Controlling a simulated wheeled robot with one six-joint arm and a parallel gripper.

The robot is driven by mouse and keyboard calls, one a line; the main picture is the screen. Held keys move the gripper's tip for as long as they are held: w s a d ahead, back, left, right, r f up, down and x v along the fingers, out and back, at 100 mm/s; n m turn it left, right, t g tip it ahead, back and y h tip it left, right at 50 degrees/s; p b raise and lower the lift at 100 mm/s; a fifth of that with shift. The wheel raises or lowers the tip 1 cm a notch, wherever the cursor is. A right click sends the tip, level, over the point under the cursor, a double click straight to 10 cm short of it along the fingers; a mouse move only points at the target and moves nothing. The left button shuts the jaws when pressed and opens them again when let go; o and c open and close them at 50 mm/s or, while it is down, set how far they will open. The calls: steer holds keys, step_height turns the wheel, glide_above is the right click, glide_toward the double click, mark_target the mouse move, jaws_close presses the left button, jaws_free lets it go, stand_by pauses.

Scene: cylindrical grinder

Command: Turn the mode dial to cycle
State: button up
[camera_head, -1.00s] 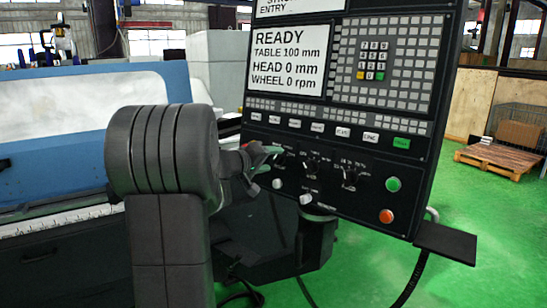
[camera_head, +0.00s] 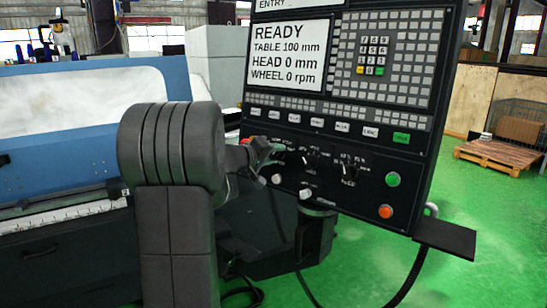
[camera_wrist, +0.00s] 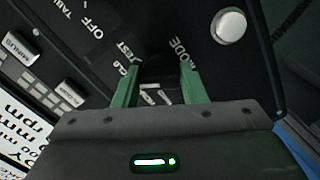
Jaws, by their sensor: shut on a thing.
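The black control panel (camera_head: 330,140) fills the right of the head view, with a screen (camera_head: 288,58) that reads READY. My gripper (camera_head: 268,153) is at the panel's lower left. In the wrist view, the green fingers of my gripper (camera_wrist: 158,82) are shut around the mode dial (camera_wrist: 150,97), just below the printed word MODE (camera_wrist: 180,57). The dial is dark and mostly hidden between the fingers. The word TEST shows near the left fingertip. The dial's pointer and its setting cannot be made out. In the head view my gripper hides the dial.
Two more dials (camera_head: 312,160) (camera_head: 349,172) sit to the right, then a green button (camera_head: 393,179) and an orange button (camera_head: 386,212). A silver round knob (camera_wrist: 229,25) is close by in the wrist view. A shelf (camera_head: 445,236) juts out below the panel.

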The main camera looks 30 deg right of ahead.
steer(key=shift+f+n+b, duration=0.2)
steer(key=shift+n+b, duration=0.6)
steer(key=shift+b, duration=0.2)
steer(key=shift+r, duration=0.1)
steer(key=o, duration=1)
steer(key=shift+r, duration=0.1)
steer(key=shift+a, duration=0.1)
steer(key=b+v, duration=0.2)
steer(key=v, duration=1.1)
steer(key=shift+s+a, duration=0.2)
steer(key=shift+a, duration=0.15)
steer(key=shift+d, duration=0.15)
